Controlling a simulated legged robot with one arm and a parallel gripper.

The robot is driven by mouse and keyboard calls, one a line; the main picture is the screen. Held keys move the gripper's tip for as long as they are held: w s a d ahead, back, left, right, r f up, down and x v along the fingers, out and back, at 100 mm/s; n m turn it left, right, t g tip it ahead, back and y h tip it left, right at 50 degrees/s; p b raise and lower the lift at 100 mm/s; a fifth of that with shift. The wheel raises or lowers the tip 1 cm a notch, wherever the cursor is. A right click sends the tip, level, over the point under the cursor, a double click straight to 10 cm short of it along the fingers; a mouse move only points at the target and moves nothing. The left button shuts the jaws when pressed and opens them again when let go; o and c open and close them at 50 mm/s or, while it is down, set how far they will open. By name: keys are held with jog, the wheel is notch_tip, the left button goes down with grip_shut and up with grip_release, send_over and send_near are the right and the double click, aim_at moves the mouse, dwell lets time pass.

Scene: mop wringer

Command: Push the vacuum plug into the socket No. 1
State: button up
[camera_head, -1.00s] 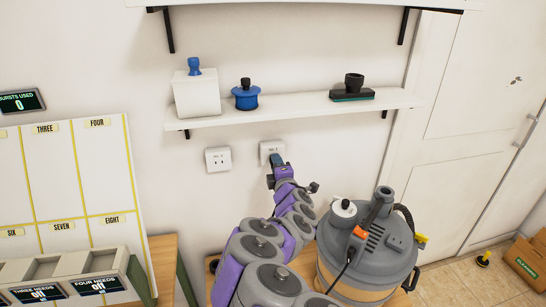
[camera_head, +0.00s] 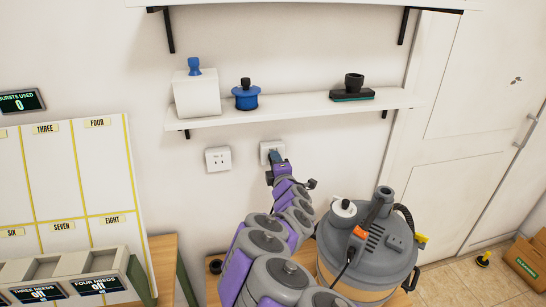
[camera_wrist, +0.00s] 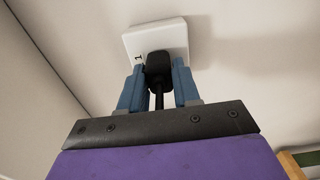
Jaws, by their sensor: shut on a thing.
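The black vacuum plug (camera_wrist: 158,72) is between the two blue fingers of my gripper (camera_wrist: 159,82), with its cord running back toward the wrist. The plug's front end is against or very close to the white socket (camera_wrist: 160,36) marked 1; the wrist view does not show how deep it sits. In the head view this socket (camera_head: 265,146) is the right one of two on the wall, and my gripper (camera_head: 275,158) is right at it, hiding the plug. The orange and grey vacuum (camera_head: 375,245) stands to the right of my arm.
Another white socket (camera_head: 218,159) is on the wall to the left. A shelf (camera_head: 300,109) with a white box, a blue pot and a black nozzle runs above. A sorting board (camera_head: 60,170) stands at left. A door (camera_head: 470,120) is at right.

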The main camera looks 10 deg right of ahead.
dwell(0.4)
jog(key=o, duration=1.1)
